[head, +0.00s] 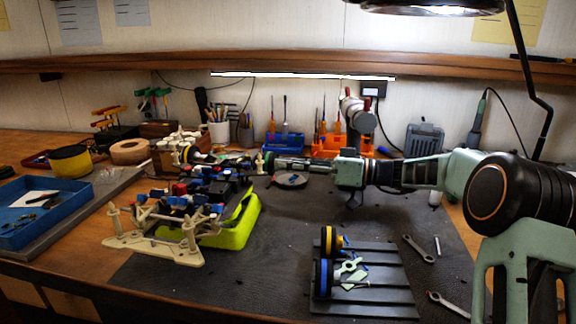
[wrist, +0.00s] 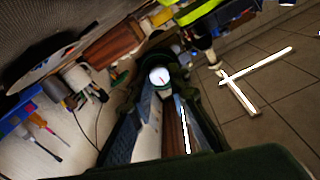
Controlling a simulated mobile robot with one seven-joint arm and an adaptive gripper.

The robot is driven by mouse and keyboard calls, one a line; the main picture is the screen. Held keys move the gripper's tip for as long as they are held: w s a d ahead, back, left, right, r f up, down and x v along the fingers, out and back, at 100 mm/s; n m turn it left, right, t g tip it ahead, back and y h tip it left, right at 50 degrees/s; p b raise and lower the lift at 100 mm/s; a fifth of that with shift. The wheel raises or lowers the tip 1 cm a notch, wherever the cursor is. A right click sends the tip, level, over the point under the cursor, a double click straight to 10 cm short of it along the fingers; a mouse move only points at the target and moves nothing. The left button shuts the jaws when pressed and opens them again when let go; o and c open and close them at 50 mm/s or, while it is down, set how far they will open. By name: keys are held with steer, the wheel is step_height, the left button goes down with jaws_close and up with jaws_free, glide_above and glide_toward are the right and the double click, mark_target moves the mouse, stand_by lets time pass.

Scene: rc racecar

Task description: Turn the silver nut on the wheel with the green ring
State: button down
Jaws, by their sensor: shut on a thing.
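The car chassis (head: 190,200) stands on the bench on a bright lime-green stand. My gripper (head: 270,163) reaches in from the right, level, with its tips at the car's far right end. In the wrist view, my dark fingers (wrist: 159,84) close around a small round pale piece with a red mark, which looks like the silver nut (wrist: 159,76). A dark rounded wheel-like shape (wrist: 157,56) lies just beyond it. The fingers and the steep angle hide most of that wheel. I cannot make out its green ring clearly.
A grey slatted tray (head: 385,285) at the front holds wheels with a yellow ring (head: 327,240) and a blue ring (head: 322,278). Wrenches (head: 418,249) lie to the right. Orange (head: 325,145) and blue tool holders stand behind my gripper. The mat in front is mostly clear.

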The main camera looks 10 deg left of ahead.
steer(key=shift+m+p, duration=3.95)
steer(key=shift+m, duration=3.75)
steer(key=shift+f, duration=0.15)
steer(key=c, duration=1.8)
jaws_free()
